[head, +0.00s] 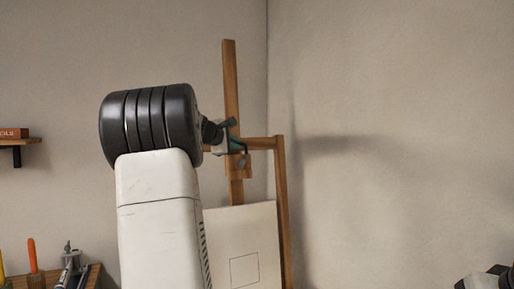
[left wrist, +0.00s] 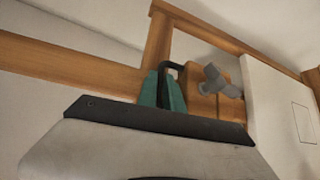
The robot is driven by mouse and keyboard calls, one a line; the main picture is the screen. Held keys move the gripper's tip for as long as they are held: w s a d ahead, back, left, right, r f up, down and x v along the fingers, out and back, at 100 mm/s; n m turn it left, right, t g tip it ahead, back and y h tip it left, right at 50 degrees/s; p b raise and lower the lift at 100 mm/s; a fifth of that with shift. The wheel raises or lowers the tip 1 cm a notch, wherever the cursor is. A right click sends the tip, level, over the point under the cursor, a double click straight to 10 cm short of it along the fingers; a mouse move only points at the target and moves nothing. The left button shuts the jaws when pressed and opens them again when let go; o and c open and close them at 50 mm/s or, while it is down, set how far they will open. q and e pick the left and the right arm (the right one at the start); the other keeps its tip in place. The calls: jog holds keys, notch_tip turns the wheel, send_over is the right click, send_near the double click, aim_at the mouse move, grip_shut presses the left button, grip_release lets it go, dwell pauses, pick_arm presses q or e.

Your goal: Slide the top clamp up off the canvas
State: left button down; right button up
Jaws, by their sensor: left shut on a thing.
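The top clamp (head: 239,168) is a wooden block on the easel's mast, with a dark bent handle (left wrist: 172,66) and a grey knob (left wrist: 222,82) in the left wrist view. The canvas (head: 222,243) is a pale panel with a thin drawn rectangle. In the head view the clamp sits above the canvas's top edge, with bare mast between. My left gripper (head: 236,145) is at the clamp, its teal fingertips (left wrist: 166,92) shut on the handle. My arm hides part of the canvas's left side. A piece of my right arm shows at the lower right; its fingers are unclear.
The easel's mast (head: 231,85) rises free above the clamp. A wooden crossbar (head: 262,143) and a side post (head: 282,210) stand close by the gripper. A wall shelf (head: 20,142) and a table with tools (head: 93,277) are at the left. The right side shows bare wall.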

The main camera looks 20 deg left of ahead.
pick_arm(q)
jog(key=c, duration=1.5)
grip_release()
jog(key=v, duration=0.7)
jog(key=shift+s+r, duration=0.15)
jog(key=shift+s, duration=0.25)
jog(key=s+d+f+m+g+h, duration=0.1)
jog(key=s+d+f+m, duration=0.2)
jog(key=d, duration=0.4)
jog(key=s+d+f+m+g+h, duration=0.1)
jog(key=s+d+f+m+g, duration=0.1)
jog(key=s+d+f+m, duration=0.3)
jog(key=s+d+f+m+g+h, duration=0.1)
jog(key=d+f+h, duration=0.1)
jog(key=d, duration=0.6)
jog(key=s+d+f+m+g, duration=0.1)
jog(key=s+d+f+m, duration=0.2)
jog(key=s+f+m, duration=0.1)
jog(key=s+d+f+m+g+y, duration=0.1)
jog(key=s+d+f+m+g, duration=0.1)
jog(key=s+f, duration=0.5)
jog(key=s+d+f+m+g+y, duration=0.1)
jog(key=s+d+f+m+g, duration=0.1)
jog(key=s+d+f+m, duration=0.3)
jog(key=shift+s+f+m, duration=0.15)
jog(key=shift+s+m, duration=0.15)
jog(key=shift+s, duration=0.45)
jog(key=shift+s+f+m, duration=0.2)
jog(key=shift+s+m, duration=0.1)
jog(key=shift+s, duration=0.5)
